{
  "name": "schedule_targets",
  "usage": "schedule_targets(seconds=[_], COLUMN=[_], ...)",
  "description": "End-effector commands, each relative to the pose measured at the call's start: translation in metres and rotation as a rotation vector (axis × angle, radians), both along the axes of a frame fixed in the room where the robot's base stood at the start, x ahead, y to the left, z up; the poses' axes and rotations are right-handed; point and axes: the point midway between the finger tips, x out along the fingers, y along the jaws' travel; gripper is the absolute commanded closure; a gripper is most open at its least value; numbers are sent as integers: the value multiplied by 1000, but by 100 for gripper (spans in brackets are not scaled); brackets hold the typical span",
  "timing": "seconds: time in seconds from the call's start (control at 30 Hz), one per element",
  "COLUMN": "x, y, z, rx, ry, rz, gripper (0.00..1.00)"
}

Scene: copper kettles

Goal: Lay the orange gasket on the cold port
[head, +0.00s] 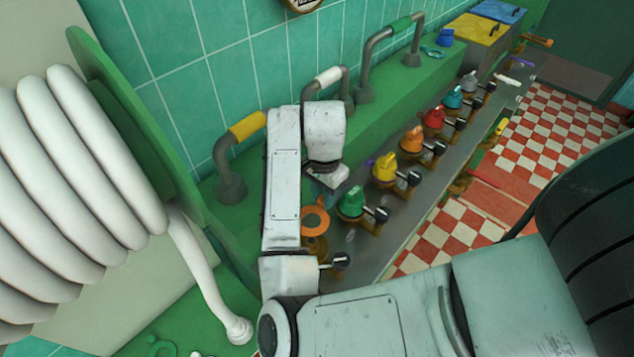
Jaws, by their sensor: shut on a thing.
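The orange gasket (315,220) is a flat ring just below my gripper (320,199), in the middle of the head view. My gripper is shut on the gasket; its fingertips are small and partly hidden by my wrist. Under the ring is an open brass port (314,246) with a black-handled valve beside it. I cannot tell whether the ring touches this port. No mark shows which port is the cold one.
Ports with green (351,203), yellow (384,169) and other coloured caps run back along the grey counter (385,236). Pipes with coloured sleeves stand on the green ledge (390,93) behind. A white coiled hose (70,180) fills the left.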

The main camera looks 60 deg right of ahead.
Motion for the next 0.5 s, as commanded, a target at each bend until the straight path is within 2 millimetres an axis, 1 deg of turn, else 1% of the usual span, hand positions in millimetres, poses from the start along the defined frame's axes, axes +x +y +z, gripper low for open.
schedule_targets(seconds=[0.17, 0.27, 0.5], x=[0, 0, 0], y=[0, 0, 0], z=[-10, -21, -59], rx=[1, 1, 0], ry=[2, 2, 0], rz=[1, 2, 1], gripper=[99, 99, 99])
